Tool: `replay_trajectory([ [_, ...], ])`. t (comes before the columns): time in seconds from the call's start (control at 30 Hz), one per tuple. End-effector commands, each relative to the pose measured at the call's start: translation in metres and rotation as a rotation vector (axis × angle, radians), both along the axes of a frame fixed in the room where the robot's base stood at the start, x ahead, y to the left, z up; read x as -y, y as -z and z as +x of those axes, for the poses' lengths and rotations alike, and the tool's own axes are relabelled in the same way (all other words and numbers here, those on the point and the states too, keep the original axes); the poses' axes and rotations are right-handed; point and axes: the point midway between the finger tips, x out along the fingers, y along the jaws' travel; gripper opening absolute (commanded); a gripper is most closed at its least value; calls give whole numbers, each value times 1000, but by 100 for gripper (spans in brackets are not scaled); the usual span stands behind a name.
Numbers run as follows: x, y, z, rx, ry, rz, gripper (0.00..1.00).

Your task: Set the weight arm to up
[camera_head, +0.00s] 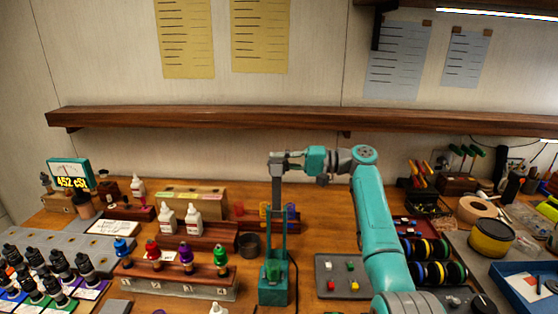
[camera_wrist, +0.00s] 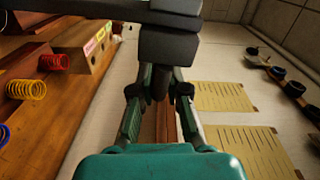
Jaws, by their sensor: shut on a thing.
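A teal stand (camera_head: 272,285) with an upright frame stands on the bench in the head view. At its top is the grey weight arm (camera_head: 276,165), which shows in the wrist view as a dark grey block and bar (camera_wrist: 168,45) right at the fingertips. My gripper (camera_head: 290,160) reaches it level from the right, at the top of the stand. In the wrist view my gripper's (camera_wrist: 160,78) two fingers close in on a dark part of the weight arm. The fingers hide part of the contact.
Dropper bottles on a wooden block (camera_head: 180,283) and white bottles (camera_head: 193,220) stand left of the stand. A grey tray (camera_head: 344,262) and spools (camera_head: 436,272) lie to the right. A wooden shelf (camera_head: 250,118) runs along the wall behind and above my gripper.

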Motion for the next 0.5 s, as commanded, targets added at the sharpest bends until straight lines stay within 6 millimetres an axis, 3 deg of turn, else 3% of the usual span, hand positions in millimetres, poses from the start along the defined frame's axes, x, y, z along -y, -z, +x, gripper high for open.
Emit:
replay_trajectory([
  [0.37,1,8,1,-13,4,-7,0],
  [0.4,2,8,1,-13,4,-7,19],
  [0.47,2,8,1,-13,4,-6,34],
  [0.5,1,8,1,-13,4,-6,37],
])
